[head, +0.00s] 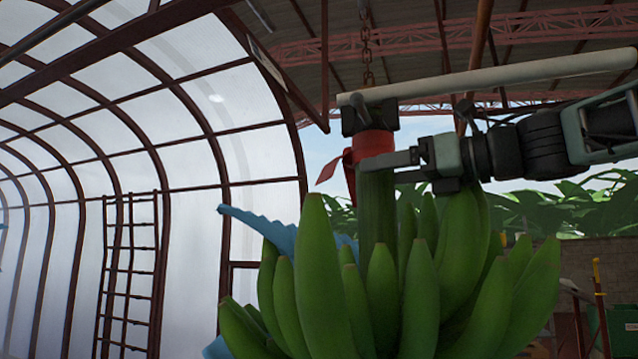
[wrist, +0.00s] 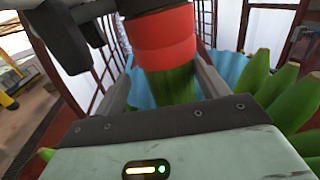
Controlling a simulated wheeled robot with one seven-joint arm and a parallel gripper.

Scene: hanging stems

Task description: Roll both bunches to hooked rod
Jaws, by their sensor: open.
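One bunch of green bananas (head: 400,290) hangs in the middle of the head view from a chain (head: 366,45). Its thick green stem (head: 377,215) has a red band (head: 372,148) below a black fitting (head: 368,116). My gripper (head: 385,162) is at the stem just below the band. In the wrist view the open jaws (wrist: 165,92) lie on either side of the stem (wrist: 170,84), under the red band (wrist: 165,40). I cannot tell whether the fingers touch it. Only one bunch shows clearly, and I cannot identify a hooked rod.
A long pale bar (head: 510,76) runs right from the black fitting, above my arm. A blue sheet (head: 265,230) hangs behind the bunch. A ladder-like frame (head: 130,270) stands by the curved translucent wall at left. Leafy plants (head: 580,205) are behind at right.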

